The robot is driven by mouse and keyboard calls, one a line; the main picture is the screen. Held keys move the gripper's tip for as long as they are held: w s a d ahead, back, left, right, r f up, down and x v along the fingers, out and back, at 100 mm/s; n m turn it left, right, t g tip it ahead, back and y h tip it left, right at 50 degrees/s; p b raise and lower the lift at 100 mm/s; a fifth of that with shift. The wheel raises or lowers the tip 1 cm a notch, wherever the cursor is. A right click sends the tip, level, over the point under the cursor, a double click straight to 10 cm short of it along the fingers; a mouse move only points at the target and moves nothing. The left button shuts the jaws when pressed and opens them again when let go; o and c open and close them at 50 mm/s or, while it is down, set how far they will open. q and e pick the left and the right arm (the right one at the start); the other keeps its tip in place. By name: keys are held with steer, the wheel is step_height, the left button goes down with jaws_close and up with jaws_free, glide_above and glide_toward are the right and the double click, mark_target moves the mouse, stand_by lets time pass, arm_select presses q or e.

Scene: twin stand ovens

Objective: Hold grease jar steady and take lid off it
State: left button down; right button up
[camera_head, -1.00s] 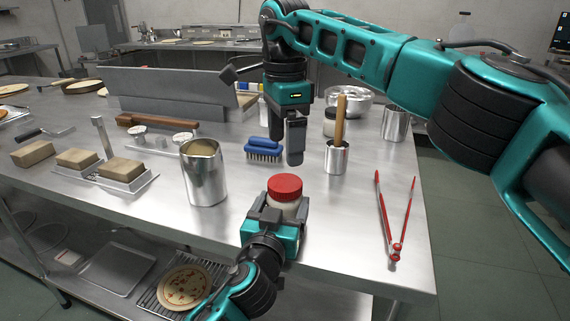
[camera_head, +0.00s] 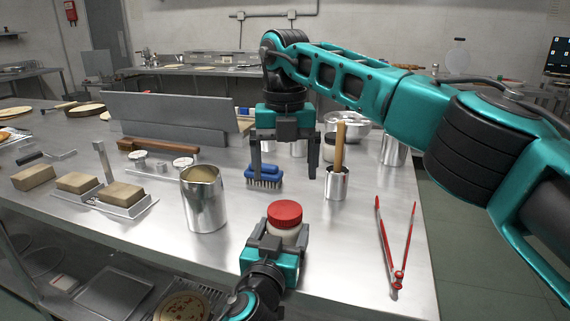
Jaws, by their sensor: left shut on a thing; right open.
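The grease jar (camera_head: 285,236) is a small pale jar standing at the table's front edge. Its red lid (camera_head: 285,214) is on top. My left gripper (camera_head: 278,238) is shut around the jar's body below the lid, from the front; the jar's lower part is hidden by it. My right gripper (camera_head: 284,168) points down behind and above the jar, with its two fingers spread apart and nothing between them. It is clear of the lid.
A metal cup (camera_head: 337,184) with a wooden handle stands to the right rear. Red-handled tongs (camera_head: 397,255) lie at right. Sharpening stones (camera_head: 118,193) sit at left.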

mark_target(285, 209)
steer(key=m, duration=0.5)
steer(key=shift+m, duration=0.4)
steer(key=m, duration=1)
steer(key=shift+m, duration=0.4)
steer(key=m, duration=0.5)
steer(key=shift+f+m, duration=0.4)
steer(key=shift+f, duration=0.1)
step_height(285, 209, down, 7)
